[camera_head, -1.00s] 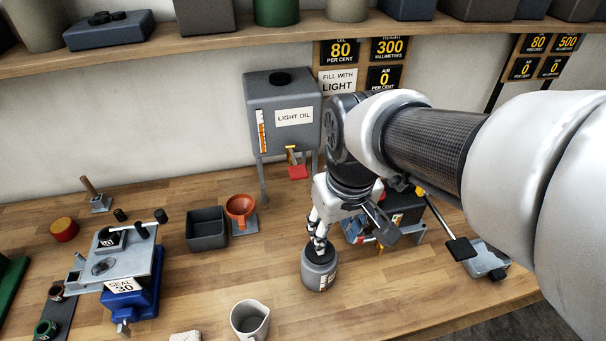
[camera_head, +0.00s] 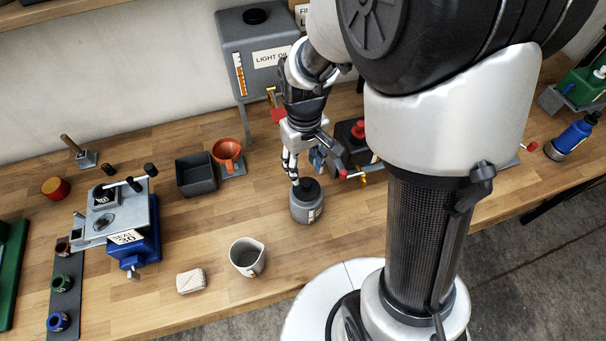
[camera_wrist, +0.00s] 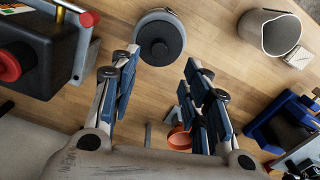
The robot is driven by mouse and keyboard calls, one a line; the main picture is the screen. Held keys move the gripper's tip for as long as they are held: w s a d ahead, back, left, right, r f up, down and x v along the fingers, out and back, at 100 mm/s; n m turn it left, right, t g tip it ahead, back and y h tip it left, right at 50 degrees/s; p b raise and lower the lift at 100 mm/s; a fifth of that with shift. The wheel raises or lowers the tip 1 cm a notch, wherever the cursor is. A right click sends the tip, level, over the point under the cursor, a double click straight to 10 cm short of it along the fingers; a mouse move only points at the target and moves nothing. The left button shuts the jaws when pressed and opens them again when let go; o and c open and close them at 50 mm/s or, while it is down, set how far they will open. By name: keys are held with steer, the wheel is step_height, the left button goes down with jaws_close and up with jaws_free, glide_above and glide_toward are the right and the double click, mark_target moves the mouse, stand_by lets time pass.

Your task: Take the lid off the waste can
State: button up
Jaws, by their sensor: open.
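A small grey can (camera_head: 307,208) with a label too small to read stands upright on the bench; I take it for the waste can. Its dark round lid (camera_head: 307,188), with a raised knob in the middle, sits on top. In the wrist view the lid (camera_wrist: 160,42) shows from above, just beyond the fingertips. My gripper (camera_head: 292,176) is open and empty, pointing down just behind and left of the can in the head view. In the wrist view its fingers (camera_wrist: 158,68) are spread wide, with bare bench between them. I cannot tell whether a fingertip touches the can.
A jug (camera_head: 246,262) and a pale block (camera_head: 190,281) stand front left. A grey bin (camera_head: 196,178) and an orange funnel (camera_head: 228,153) stand left of my gripper. A dark device with a red knob (camera_head: 358,130) is close on the right. Bench in front of the can is clear.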

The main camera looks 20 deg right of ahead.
mark_target(306, 183)
steer(key=f, duration=0.2)
steer(key=f+b, duration=0.1)
steer(key=f, duration=0.3)
steer(key=shift+s+d+f+b, duration=0.2)
steer(key=shift+s+f+b, duration=0.05)
steer(key=shift+b, duration=0.05)
steer(key=shift+c, duration=0.6)
steer(key=c, duration=0.9)
steer(key=shift+r, duration=0.2)
